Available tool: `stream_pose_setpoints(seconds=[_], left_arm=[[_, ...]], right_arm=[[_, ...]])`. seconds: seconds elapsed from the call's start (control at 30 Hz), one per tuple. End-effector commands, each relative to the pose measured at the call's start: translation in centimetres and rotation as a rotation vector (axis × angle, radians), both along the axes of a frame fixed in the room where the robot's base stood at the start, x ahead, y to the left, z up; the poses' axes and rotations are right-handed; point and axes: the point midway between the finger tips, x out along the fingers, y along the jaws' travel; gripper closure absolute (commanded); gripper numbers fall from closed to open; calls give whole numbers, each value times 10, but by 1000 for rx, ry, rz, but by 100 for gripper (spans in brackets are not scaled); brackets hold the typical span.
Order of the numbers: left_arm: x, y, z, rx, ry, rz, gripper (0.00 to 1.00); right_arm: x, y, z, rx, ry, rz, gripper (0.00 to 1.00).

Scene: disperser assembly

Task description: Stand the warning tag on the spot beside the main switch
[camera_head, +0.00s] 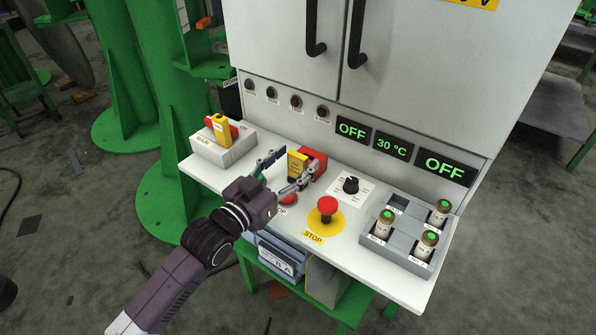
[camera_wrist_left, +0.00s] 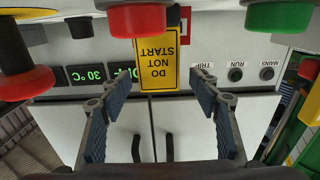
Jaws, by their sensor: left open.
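The warning tag (camera_head: 297,166) is a small yellow plate standing upright at a red block (camera_head: 316,160) near the middle of the white console shelf. In the left wrist view the tag (camera_wrist_left: 163,64) reads "DO NOT START" upside down. My left gripper (camera_head: 283,168) is open, with one finger on either side in front of the tag. The wrist view shows gaps between the tag and both fingers. The main switch (camera_head: 221,131) has a yellow handle on a grey box marked MAIN at the shelf's left end. The spot beside it is not clearly visible. My right gripper is not in view.
A red STOP button (camera_head: 327,206) on a yellow disc and a black knob (camera_head: 351,184) stand right of my gripper. A grey rack (camera_head: 409,262) with several vials fills the right end. A red button (camera_head: 288,198) is close under my gripper. The cabinet front rises behind.

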Motion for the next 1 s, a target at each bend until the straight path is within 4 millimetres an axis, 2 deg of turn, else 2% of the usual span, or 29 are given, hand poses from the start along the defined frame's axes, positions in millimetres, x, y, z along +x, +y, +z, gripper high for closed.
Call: stream_pose_setpoints(seconds=[0.13, 0.37, 0.8, 0.87, 1.0], left_arm=[[11, -9, 0, -1, 1, -1, 44], [11, -10, 0, 0, 1, -1, 44], [11, -9, 0, 0, 1, -1, 90], [11, -9, 0, 0, 0, -1, 94], [11, -9, 0, 0, 0, -1, 94]], right_arm=[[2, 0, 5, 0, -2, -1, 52], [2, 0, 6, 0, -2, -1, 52], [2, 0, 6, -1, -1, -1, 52], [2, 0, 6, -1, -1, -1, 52], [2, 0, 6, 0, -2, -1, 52]])
